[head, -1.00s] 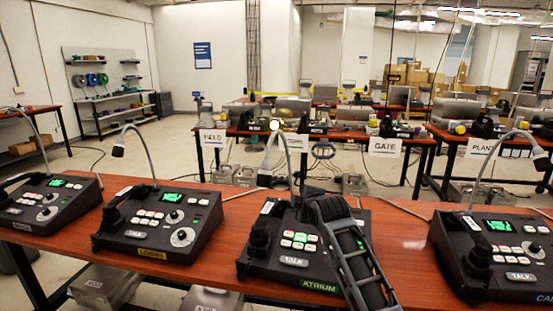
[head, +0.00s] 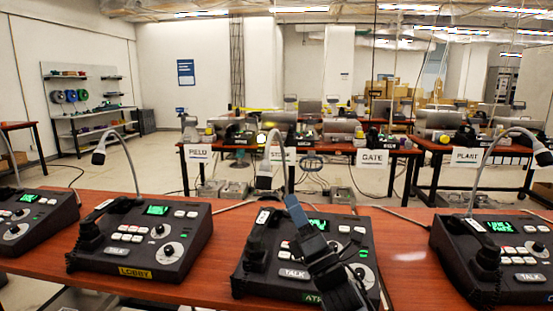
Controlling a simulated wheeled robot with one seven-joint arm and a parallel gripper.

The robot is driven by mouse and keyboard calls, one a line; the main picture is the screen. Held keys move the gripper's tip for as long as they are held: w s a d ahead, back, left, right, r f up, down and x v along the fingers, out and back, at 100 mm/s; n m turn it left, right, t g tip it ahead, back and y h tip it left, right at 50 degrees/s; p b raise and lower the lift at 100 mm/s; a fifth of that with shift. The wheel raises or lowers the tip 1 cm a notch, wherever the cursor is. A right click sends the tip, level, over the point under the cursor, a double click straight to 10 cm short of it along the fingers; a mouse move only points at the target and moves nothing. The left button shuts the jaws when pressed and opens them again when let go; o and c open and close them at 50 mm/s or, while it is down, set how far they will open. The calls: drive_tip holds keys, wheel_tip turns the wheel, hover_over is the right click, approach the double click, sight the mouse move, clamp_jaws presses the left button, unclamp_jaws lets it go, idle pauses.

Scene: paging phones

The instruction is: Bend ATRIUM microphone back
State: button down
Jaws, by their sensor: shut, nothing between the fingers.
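The ATRIUM paging phone (head: 262,287) is a black desk console with a green label, green screen, TALK key and handset, standing at the front middle of the table. Its grey gooseneck microphone (head: 276,134) rises behind the console, arches over, and its dark head (head: 264,178) hangs down toward the left. My gripper (head: 292,204) is shut and empty, in front of the console, and hides part of its screen and keys. Its tips show just below and right of the microphone head. I cannot tell whether they touch the gooseneck.
The LOBBY phone (head: 185,252) stands to the left, with another console (head: 52,238) beyond it. A further phone (head: 450,250) stands to the right, its microphone arching right. Bare red-brown table (head: 400,235) shows between the consoles. More labelled desks stand behind.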

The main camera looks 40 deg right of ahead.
drive_tip(key=shift+s+a, duration=0.1)
drive_tip(key=shift+a, duration=0.05)
drive_tip(key=s+d+r+p+x, duration=0.1)
drive_tip(key=p+x, duration=0.4)
drive_tip(key=x, duration=0.8)
drive_tip(key=shift+s+d, duration=0.3)
drive_tip(key=shift+d, duration=0.15)
drive_tip(key=shift+r, duration=0.15)
